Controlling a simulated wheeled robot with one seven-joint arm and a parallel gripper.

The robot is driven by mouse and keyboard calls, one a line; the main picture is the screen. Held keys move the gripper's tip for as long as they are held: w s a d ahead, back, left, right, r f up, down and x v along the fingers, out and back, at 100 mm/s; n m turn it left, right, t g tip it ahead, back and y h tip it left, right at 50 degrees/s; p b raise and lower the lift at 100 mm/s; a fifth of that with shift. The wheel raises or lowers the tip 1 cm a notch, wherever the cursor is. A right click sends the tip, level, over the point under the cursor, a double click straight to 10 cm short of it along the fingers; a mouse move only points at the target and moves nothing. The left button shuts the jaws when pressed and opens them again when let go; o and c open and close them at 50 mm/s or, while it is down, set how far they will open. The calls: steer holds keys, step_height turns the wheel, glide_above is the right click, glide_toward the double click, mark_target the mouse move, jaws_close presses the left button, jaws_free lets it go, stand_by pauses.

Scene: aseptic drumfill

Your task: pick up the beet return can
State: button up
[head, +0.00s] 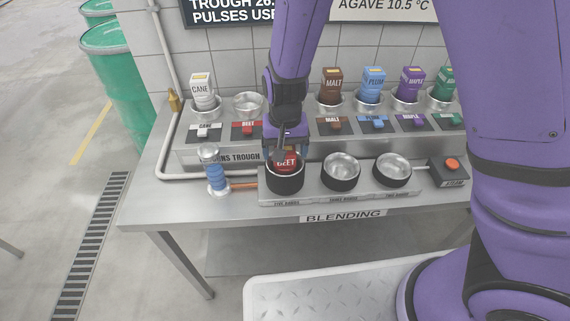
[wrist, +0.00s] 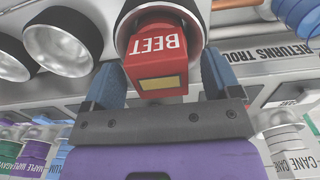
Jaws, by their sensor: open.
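The red beet can (head: 287,162), labelled BEET, stands in the left black-and-steel cup (head: 286,183) of the blending row. In the wrist view the can (wrist: 158,60) sits inside the cup's rim, with its label upside down. My gripper (head: 286,146) is directly above and around the can's upper part, pointing down. In the wrist view its two blue fingers (wrist: 160,78) are spread on either side of the can. Whether either finger touches the can cannot be told. The lower part of the can is hidden in the cup.
Two empty cups (head: 341,171) stand to the right. A blue-ringed post (head: 216,175) stands just left. Behind, the returns trough holds cane (head: 202,88), malt (head: 332,84) and other cans; the beet place (head: 249,105) is empty. A steam button box (head: 450,168) sits at the right.

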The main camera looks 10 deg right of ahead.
steer(key=shift+f, duration=0.3)
jaws_close()
steer(key=shift+r, duration=0.1)
